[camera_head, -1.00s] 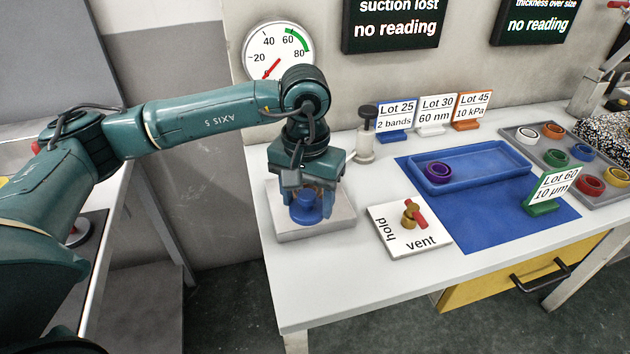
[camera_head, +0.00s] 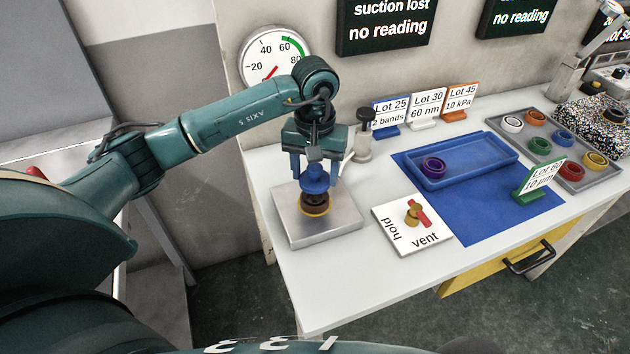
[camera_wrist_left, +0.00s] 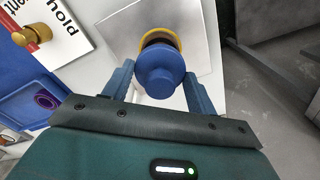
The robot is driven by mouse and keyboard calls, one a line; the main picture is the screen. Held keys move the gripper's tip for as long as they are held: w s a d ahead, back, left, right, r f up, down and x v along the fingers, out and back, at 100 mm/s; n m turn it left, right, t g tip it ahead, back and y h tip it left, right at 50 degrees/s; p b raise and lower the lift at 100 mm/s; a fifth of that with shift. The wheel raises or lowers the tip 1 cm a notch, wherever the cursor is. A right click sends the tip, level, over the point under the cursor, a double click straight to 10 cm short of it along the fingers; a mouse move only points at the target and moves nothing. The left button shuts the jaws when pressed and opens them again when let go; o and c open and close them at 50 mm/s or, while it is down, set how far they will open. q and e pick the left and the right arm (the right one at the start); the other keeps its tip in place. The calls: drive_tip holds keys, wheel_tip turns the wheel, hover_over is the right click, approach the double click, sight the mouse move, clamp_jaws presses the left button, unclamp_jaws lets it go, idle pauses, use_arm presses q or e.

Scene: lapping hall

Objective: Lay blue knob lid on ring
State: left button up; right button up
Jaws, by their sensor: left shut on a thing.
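The blue knob lid (camera_head: 315,180) is between the fingers of my left gripper (camera_head: 315,172), which is shut on it. It also shows in the wrist view (camera_wrist_left: 160,72). Directly below the lid are a dark brown band (camera_head: 314,199) and a yellow ring (camera_head: 315,211) over the grey metal plate (camera_head: 288,222). In the wrist view the lid covers most of the yellow ring (camera_wrist_left: 158,34). I cannot tell whether the lid touches what is beneath it. My right gripper is not in view.
A hold/vent valve panel (camera_head: 388,238) lies right of the plate. A dark-topped bottle (camera_head: 364,140) stands behind. A blue tray (camera_head: 470,180) holds a purple ring (camera_head: 433,166). Farther right are a green sign (camera_head: 537,180) and a grey tray (camera_head: 607,172) of coloured rings.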

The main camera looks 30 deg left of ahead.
sight(315, 179)
use_arm(q)
wheel_tip(315, 179, down, 4)
drive_tip(key=shift+r, duration=0.15)
drive_tip(key=shift+f, duration=0.25)
drive_tip(key=o, duration=0.8)
drive_tip(key=shift+r, duration=0.1)
drive_tip(key=o, duration=0.4)
drive_tip(key=shift+c, duration=0.2)
